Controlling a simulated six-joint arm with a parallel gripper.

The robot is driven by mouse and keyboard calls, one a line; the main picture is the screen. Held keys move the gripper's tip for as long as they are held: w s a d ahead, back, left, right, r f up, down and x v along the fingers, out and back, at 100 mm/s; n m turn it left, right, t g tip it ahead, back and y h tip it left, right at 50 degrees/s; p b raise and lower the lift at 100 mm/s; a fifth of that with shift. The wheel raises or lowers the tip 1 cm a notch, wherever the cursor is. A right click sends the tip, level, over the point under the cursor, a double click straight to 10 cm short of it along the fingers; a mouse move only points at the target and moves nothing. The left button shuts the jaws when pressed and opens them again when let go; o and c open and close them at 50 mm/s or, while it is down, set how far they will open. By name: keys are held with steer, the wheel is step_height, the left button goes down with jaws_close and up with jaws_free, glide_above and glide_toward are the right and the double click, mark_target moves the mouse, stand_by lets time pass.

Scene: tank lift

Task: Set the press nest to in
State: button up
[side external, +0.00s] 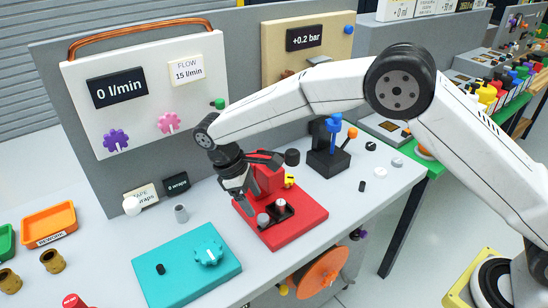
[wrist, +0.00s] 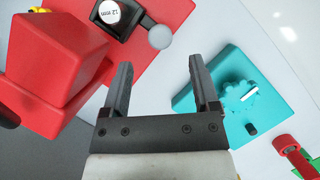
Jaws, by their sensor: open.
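The red press (side external: 312,217) stands on the bench, with its tall red body (wrist: 57,60) at the left in the wrist view. Its black nest (side external: 286,217) lies on the red base and carries a pale cylinder marked "12 mm" (wrist: 108,12). A grey ball knob (side external: 263,219) sits at the nest's end; it also shows in the wrist view (wrist: 159,37). My gripper (side external: 243,203) is open and empty, beside the press. In the wrist view the knob appears beyond my fingertips (wrist: 160,66), in line with the gap. I see no contact with it.
A teal block with a dial (side external: 208,252) stands left of the press. A black block with a blue lever (side external: 335,125) stands behind right. A flow panel (side external: 145,90) stands behind. The bench's front right is clear.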

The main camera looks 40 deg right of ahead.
mark_target(263, 217)
steer(key=shift+x, duration=2.85)
steer(key=shift+r, duration=0.1)
jaws_close()
